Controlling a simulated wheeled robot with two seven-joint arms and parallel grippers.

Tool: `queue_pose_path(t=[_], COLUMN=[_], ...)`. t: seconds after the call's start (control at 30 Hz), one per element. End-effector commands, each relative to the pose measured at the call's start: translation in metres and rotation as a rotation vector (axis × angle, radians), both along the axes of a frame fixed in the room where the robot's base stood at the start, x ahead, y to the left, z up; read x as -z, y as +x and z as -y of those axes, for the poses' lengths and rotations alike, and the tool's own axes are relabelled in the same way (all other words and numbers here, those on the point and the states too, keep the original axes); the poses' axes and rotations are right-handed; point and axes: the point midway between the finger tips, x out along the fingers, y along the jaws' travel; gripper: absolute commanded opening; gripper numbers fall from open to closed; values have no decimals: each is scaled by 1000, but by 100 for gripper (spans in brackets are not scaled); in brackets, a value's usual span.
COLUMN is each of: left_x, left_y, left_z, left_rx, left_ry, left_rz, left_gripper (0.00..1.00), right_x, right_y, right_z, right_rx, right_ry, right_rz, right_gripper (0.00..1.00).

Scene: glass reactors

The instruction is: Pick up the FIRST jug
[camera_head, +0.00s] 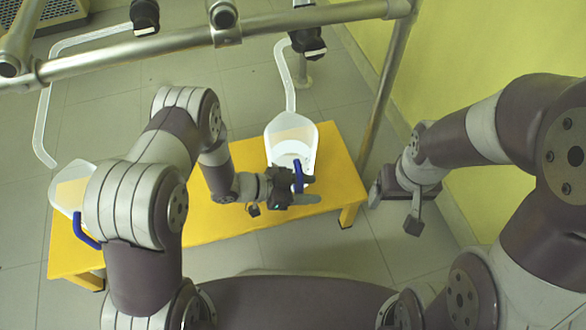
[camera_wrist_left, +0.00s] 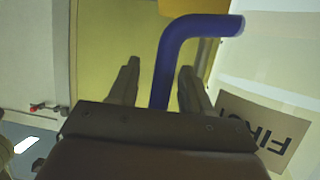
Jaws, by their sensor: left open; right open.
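The FIRST jug (camera_head: 291,132) is a whitish vessel with a blue handle (camera_head: 298,178), standing on the yellow bench (camera_head: 335,178) near its right end. In the left wrist view its pale wall (camera_wrist_left: 285,65) bears a brown label (camera_wrist_left: 262,135) reading "FIRST". My left gripper (camera_head: 306,190) is at the handle. In the left wrist view the open fingers (camera_wrist_left: 158,75) lie on either side of the handle's blue bar (camera_wrist_left: 168,70), with visible gaps. My right gripper (camera_head: 394,207) is open and empty, right of the bench.
A second jug (camera_head: 70,190) with a blue handle (camera_head: 86,232) stands at the bench's left end, partly hidden by my left arm. A metal pipe frame (camera_head: 290,17) with black fittings and bent glass tubes (camera_head: 286,78) runs above. A green wall (camera_head: 470,60) is at the right.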

Motion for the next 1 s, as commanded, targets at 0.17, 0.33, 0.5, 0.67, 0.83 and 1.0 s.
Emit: queue_pose_path(t=[0.17,0.33,0.5,0.67,0.83,1.0], left_x=[-1,-1,-1,-1,-1,-1], left_y=[0,0,0,0,0,0], left_z=[0,0,0,-1,-1,-1], left_rx=[-1,-1,-1,-1,-1,0], left_ry=[0,0,1,1,1,1], left_rz=[0,0,0,-1,-1,-1], left_gripper=[48,0,0,0,0,0], right_x=[-2,-2,-2,-1,-1,-1], right_y=[0,0,0,0,0,0], right_z=[0,0,0,0,0,0], right_rx=[0,0,0,0,0,0], right_ry=[0,0,0,0,0,0], right_rz=[1,1,1,1,1,1], right_gripper=[78,78,78,78,78,78])
